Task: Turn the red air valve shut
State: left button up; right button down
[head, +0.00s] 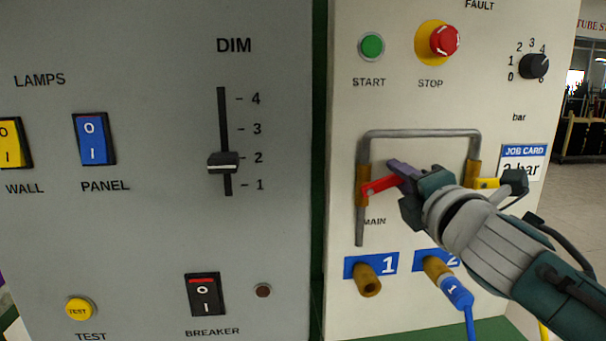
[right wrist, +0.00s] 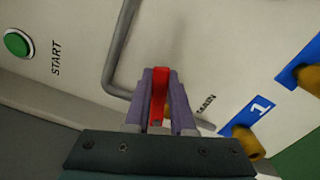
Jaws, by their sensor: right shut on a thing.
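The red air valve handle (head: 378,186) sits on a brass valve body (head: 362,186) on the left leg of a grey pipe, above the label MAIN. The handle points right and slightly up, across the pipe. My right gripper (head: 396,170) is shut on the handle's outer end. In the right wrist view the red handle (right wrist: 158,95) lies between the two purple fingers of my right gripper (right wrist: 159,92). My left gripper is not in view.
A yellow valve handle (head: 486,183) is partly hidden behind my right gripper. Below are brass outlet 1 (head: 368,280) and outlet 2 with a blue hose plug (head: 456,291). A red stop button (head: 444,41) and green start button (head: 371,46) are above.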

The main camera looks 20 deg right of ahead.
jog(key=f+m, duration=0.1)
jog(key=m, duration=0.1)
jog(key=f+m+b, duration=0.1)
jog(key=m, duration=0.1)
jog(key=shift+d+b, duration=0.2)
jog(key=shift+b, duration=0.1)
dwell(0.5)
jog(key=c, duration=0.8)
grip_release()
jog(key=shift+o, duration=0.2)
jog(key=v, duration=1)
